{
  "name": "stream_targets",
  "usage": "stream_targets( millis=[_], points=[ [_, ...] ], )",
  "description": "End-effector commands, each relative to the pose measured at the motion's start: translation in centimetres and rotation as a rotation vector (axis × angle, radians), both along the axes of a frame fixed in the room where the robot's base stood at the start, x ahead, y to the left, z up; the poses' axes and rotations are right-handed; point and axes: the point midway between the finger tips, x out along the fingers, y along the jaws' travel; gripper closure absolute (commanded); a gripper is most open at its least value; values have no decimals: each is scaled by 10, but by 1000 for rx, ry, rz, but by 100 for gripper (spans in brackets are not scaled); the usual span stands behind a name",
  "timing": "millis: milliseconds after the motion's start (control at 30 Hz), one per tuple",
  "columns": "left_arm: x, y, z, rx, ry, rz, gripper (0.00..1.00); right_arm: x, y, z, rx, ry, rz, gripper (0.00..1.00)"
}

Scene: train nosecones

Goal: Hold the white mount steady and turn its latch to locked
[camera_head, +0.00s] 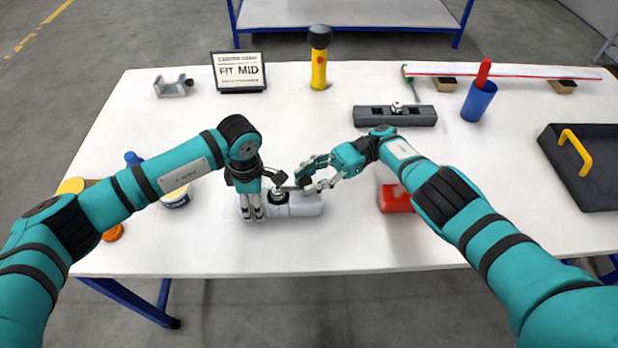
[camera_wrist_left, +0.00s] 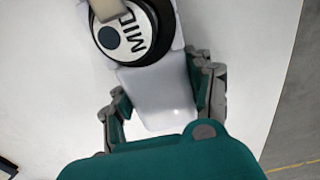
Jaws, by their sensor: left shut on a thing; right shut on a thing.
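The white mount (camera_head: 308,204) lies on the table, front and centre, and also shows in the left wrist view (camera_wrist_left: 152,92). My left gripper (camera_head: 252,211) points down and is shut on the mount's left end, with a finger on each side in the wrist view. A round dial marked MID (camera_wrist_left: 128,32) with a dark rim sits on the mount. My right gripper (camera_head: 306,182) reaches in from the right, just above the mount, shut on what looks like the latch. Its fingers and the left wrist hide most of the latch, so I cannot tell its angle.
A red block (camera_head: 396,198) sits right of the mount, under my right arm. A dark grey holder (camera_head: 394,116), a blue cup (camera_head: 478,102), a FIT MID sign (camera_head: 240,73) and a yellow tool (camera_head: 319,65) stand behind. A black tray (camera_head: 577,190) is at right. The table front is clear.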

Motion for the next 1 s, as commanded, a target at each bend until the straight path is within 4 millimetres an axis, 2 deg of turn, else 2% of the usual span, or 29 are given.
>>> stream_targets(
  millis=[200, 233, 400, 767, 1000],
  points=[
    [1, -3, 1, -7, -5, -4, 86, -1, 2, 1, 5, 1, 5, 100],
    [1, -3, 1, -7, -5, -4, 86, -1, 2, 1, 5, 1, 5, 73],
    [1, -1, 1, -3, -5, -1, 86, -1, 1, 1, 5, 1, 4, 51],
    [1, 1, 1, 0, -3, 2, 86, 0, 0, 3, 4, 0, 2, 50],
    [1, 1, 0, 1, -3, 3, 86, 1, 0, 14, 6, -3, 2, 50]
  ],
)
